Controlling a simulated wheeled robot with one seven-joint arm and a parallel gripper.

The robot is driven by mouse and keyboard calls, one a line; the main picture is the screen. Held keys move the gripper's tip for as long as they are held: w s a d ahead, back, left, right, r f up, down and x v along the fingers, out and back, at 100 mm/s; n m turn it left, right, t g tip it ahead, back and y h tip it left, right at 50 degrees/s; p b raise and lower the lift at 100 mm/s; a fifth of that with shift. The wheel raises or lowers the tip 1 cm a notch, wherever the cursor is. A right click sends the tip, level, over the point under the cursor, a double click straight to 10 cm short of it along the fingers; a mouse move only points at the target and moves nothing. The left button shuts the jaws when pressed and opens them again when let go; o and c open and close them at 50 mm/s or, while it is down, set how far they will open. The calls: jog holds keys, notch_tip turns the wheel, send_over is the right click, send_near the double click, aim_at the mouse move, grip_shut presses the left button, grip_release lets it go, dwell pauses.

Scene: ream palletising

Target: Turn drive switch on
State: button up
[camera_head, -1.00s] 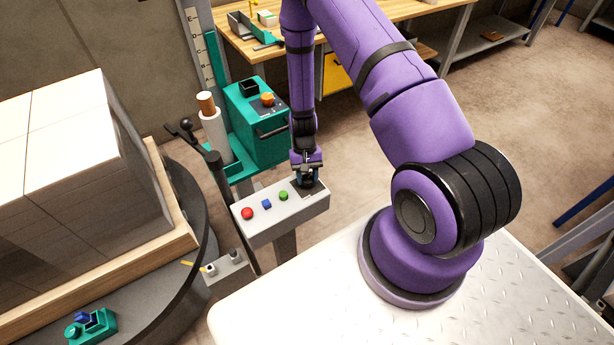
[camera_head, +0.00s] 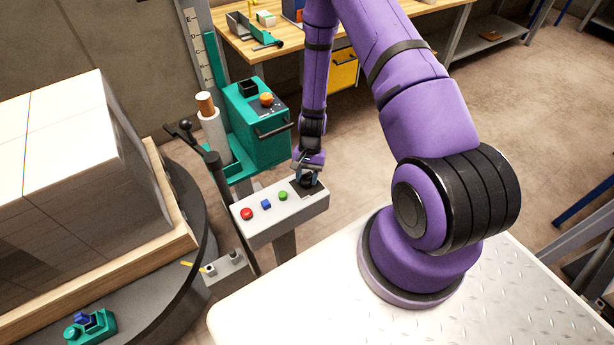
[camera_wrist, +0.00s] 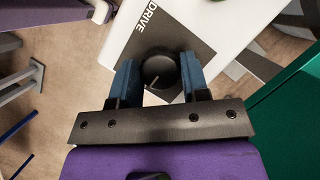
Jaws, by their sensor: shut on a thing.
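The drive switch (camera_wrist: 160,72) is a round black knob with a pale pointer line, on a dark plate marked DRIVE (camera_wrist: 132,48). In the wrist view the line points toward the lower left. The plate sits at the right end of the light grey control box (camera_head: 283,218). My gripper (camera_wrist: 160,80) has its blue fingers on both sides of the knob and is shut on it. In the head view my gripper (camera_head: 307,181) reaches down to the box's right end, and the knob is mostly hidden there.
The box also carries a red button (camera_head: 247,214), a blue button (camera_head: 266,204) and a green button (camera_head: 283,196). A teal machine (camera_head: 258,122) stands close behind. A wrapped pallet load (camera_head: 70,150) is at the left, and a black-knobbed lever (camera_head: 185,125) stands between.

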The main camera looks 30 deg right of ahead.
jog(key=o, duration=0.9)
jog(key=shift+o, duration=0.2)
jog(key=v, duration=1)
jog(key=shift+r, duration=0.4)
jog(key=shift+w, duration=0.1)
